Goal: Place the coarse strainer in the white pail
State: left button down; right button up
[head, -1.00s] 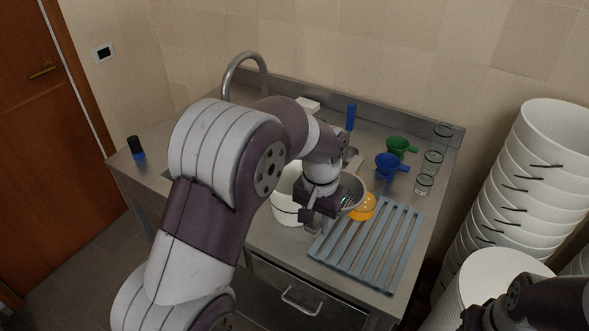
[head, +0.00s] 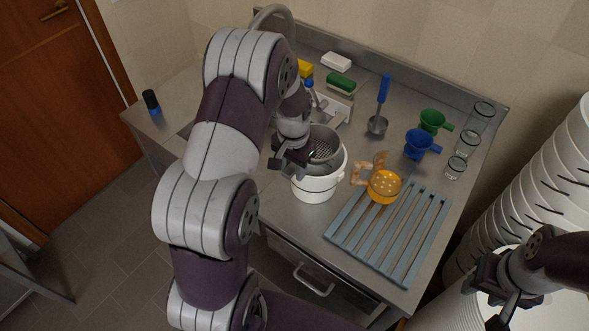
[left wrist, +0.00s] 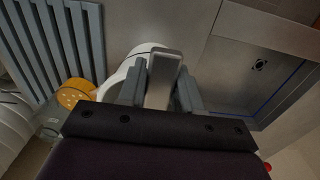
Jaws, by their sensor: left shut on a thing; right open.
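The coarse strainer (head: 325,147), a grey metal bowl with a perforated bottom, is held over the mouth of the white pail (head: 315,186) on the steel counter. It hides much of the pail's opening; I cannot tell whether it touches the rim. My left gripper (head: 289,158) is shut on its handle, at the pail's left side. In the left wrist view the grey handle (left wrist: 163,75) sits between the fingers, with the pail's white rim (left wrist: 122,72) behind. My right gripper (head: 497,300) is open and empty at the lower right.
Blue (head: 418,146) and green (head: 433,120) funnels, several glasses and a ladle (head: 378,122) stand behind. Stacked white pails (head: 535,190) stand at the right.

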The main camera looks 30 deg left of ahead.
pick_arm(q)
jog(key=f, duration=0.2)
jog(key=f+p, duration=0.1)
jog(key=shift+s+d+f, duration=0.2)
jog(key=shift+s, duration=0.1)
jog(key=c, duration=0.8)
grip_release()
jog(key=shift+o, duration=0.2)
jog(key=shift+w+a+f, duration=0.1)
jog(key=shift+w, duration=0.1)
